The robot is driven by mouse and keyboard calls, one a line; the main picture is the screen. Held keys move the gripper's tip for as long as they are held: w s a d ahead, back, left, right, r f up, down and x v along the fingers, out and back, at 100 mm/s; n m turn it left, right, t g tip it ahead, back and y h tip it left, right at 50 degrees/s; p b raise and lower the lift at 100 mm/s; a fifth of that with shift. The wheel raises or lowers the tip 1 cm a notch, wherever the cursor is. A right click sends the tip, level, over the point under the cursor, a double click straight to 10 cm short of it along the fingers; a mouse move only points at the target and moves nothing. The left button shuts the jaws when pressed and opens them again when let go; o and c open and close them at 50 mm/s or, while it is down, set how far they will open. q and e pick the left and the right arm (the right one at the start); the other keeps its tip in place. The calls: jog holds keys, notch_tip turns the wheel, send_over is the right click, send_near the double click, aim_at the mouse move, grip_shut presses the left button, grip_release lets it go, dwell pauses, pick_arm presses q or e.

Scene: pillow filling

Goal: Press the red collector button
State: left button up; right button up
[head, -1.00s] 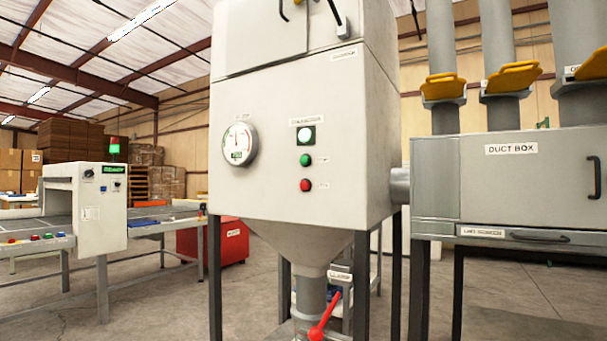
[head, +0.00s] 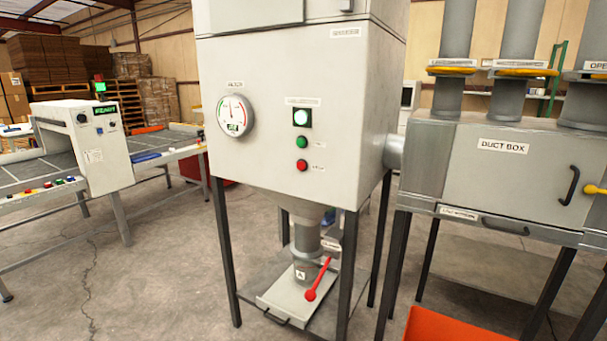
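The red button (head: 302,166) is a small round knob on the front panel of the grey collector cabinet (head: 265,170). It sits below a green button (head: 302,142) and a square lamp (head: 302,117) that glows white-green. A small label is beside the red button, too small to read. Nothing covers the button. Neither of my grippers shows in the head view.
A round gauge (head: 236,115) is left of the buttons. Below the cabinet are a red lever (head: 316,281) and a tray (head: 290,300) between dark legs. The duct box (head: 490,165) stands right, an orange bin (head: 455,325) at lower right. Left is a conveyor machine (head: 85,145); open floor lies between.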

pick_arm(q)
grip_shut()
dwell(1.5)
